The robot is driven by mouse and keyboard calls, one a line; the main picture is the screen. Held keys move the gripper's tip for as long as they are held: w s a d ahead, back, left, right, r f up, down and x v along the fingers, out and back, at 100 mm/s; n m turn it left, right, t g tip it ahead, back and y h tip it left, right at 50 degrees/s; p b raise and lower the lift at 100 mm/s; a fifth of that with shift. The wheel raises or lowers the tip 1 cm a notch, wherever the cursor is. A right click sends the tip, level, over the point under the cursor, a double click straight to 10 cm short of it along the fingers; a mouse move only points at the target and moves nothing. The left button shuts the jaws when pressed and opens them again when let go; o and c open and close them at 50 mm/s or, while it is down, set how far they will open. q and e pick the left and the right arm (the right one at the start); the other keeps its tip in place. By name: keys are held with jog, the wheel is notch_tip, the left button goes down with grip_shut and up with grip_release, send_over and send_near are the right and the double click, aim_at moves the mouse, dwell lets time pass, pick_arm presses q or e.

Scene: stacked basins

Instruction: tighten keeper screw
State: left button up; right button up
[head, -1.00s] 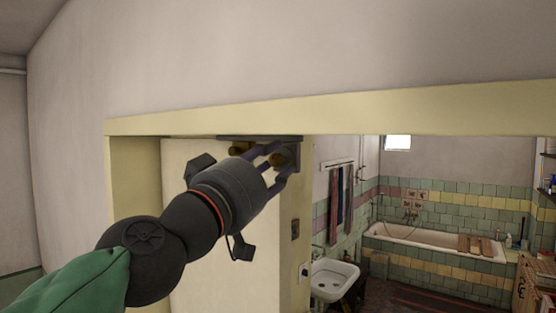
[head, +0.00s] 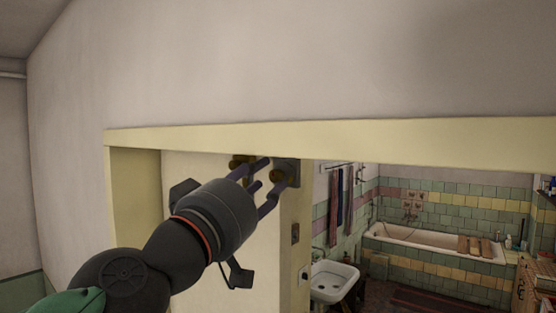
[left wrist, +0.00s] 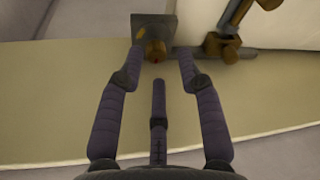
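A small grey plate with a round brass screw or knob (head: 279,177) sits high in the doorway, just under the lintel. In the left wrist view the dark plate (left wrist: 153,22) carries the brass knob (left wrist: 152,47), with a small red mark at its lower edge. My left gripper (head: 266,180) has its three dark fingers spread around empty space. In the left wrist view the left gripper (left wrist: 160,62) has the knob just ahead of and between its fingertips, with no clear contact. My right gripper is not in view.
A second brass fitting (left wrist: 218,46) with a rod stands close to the right of the plate. The pale yellow lintel (head: 400,137) runs just above the fingers. A cream panel (head: 178,168) stands behind my arm. A bathroom with a sink (head: 333,281) and bathtub (head: 440,243) lies beyond.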

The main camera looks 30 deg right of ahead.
pick_arm(q)
jog(key=shift+s+r+n+t+y+p, duration=0.15)
jog(key=shift+n+t+y+p, duration=0.15)
jog(key=shift+n+p, duration=0.65)
jog(key=shift+f, duration=0.2)
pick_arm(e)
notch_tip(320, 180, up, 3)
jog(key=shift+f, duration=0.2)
pick_arm(q)
jog(key=shift+d, duration=0.15)
